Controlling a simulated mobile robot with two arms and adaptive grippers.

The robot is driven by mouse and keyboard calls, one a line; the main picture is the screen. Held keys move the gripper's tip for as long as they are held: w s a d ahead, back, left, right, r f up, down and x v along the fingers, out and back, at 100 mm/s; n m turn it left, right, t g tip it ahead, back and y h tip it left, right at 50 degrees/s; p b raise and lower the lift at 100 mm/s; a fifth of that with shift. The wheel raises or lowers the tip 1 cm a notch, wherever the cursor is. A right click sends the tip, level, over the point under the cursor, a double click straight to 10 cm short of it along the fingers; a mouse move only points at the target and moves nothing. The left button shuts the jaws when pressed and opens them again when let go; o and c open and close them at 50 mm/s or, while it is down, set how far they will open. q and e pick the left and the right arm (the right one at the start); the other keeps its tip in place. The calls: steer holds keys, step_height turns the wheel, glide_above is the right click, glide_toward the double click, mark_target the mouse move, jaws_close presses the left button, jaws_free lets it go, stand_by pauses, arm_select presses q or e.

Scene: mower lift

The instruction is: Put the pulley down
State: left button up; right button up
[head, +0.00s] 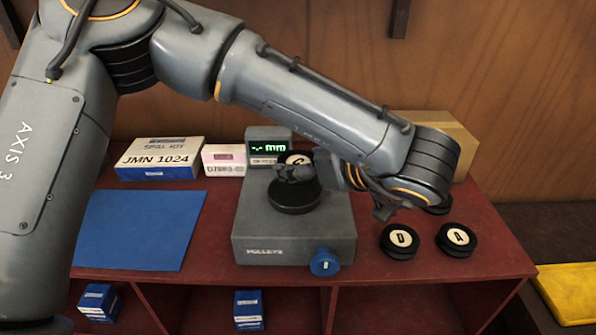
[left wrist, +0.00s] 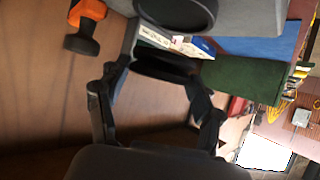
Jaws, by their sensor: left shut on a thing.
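My left gripper (head: 296,173) is shut on a black pulley with a pale face marked C (head: 297,159). It holds this pulley above the rear of the grey PULLEYS gauge block (head: 252,228). A black round plate (head: 294,199) sits on top of the block, just in front of and below the held pulley. In the left wrist view the dark pulley (left wrist: 165,67) lies between my left fingertips. Part of the gripper hides the pulley's lower side in the head view. My right gripper is not in view.
A blue mat (head: 140,230) is bare. The display (head: 269,148) and boxes (head: 158,158) stand behind. A blue knob (head: 325,262) sticks out in front.

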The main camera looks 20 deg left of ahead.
mark_target(300, 196)
arm_select(q)
steer(key=shift+w+a+f, duration=0.1)
steer(key=shift+w+f, duration=0.1)
steer(key=shift+f, duration=0.05)
steer(key=shift+w+f, duration=0.1)
steer(key=shift+f, duration=0.1)
steer(key=f+p, duration=0.1)
steer(key=a+f+p, duration=0.1)
steer(key=f, duration=0.1)
steer(key=shift+w+p, duration=0.15)
steer(key=shift+p, duration=0.15)
steer(key=shift+f, duration=0.4)
steer(key=shift+d+f, duration=0.1)
steer(key=shift+d, duration=0.05)
steer(key=shift+f, duration=0.15)
steer(key=o, duration=1.1)
steer(key=shift+o, duration=0.2)
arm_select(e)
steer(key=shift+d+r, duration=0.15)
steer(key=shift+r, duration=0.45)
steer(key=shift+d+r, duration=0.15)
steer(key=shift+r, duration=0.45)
